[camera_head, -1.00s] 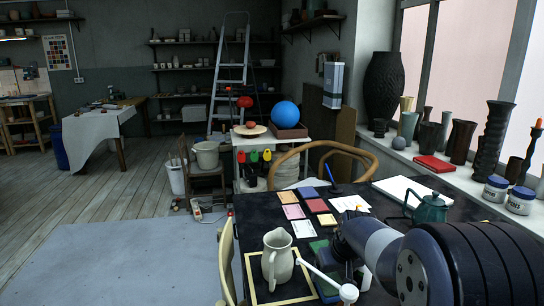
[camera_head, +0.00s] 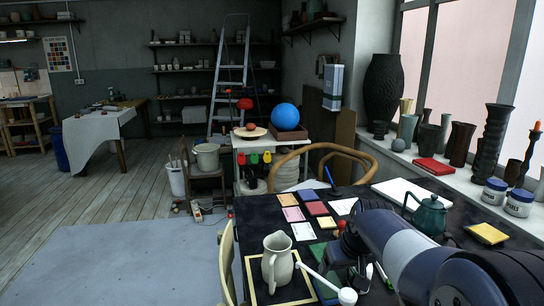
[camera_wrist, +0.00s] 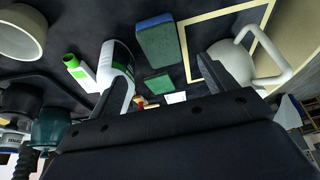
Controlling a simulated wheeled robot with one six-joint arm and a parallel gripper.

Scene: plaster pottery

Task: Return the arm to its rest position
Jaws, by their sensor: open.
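My arm reaches in from the lower right in the head view. My gripper (camera_wrist: 172,88) is open in the wrist view, its two fingers wide apart with nothing held between them. In the head view the gripper end is low over the dark table, right of the cream pitcher (camera_head: 277,262), and partly hidden by my arm. The pitcher stands upright on a pale-bordered square mat (camera_head: 252,278). The pitcher also shows at the right of the wrist view (camera_wrist: 272,68), beyond the right finger.
A teal teapot (camera_head: 429,217) and a yellow-topped block (camera_head: 488,233) stand right of my arm. Several coloured tiles (camera_head: 315,208) lie behind the pitcher. The wrist view shows a green block (camera_wrist: 157,42) and a white-and-green bottle (camera_wrist: 117,68). Open floor (camera_head: 120,265) lies left of the table.

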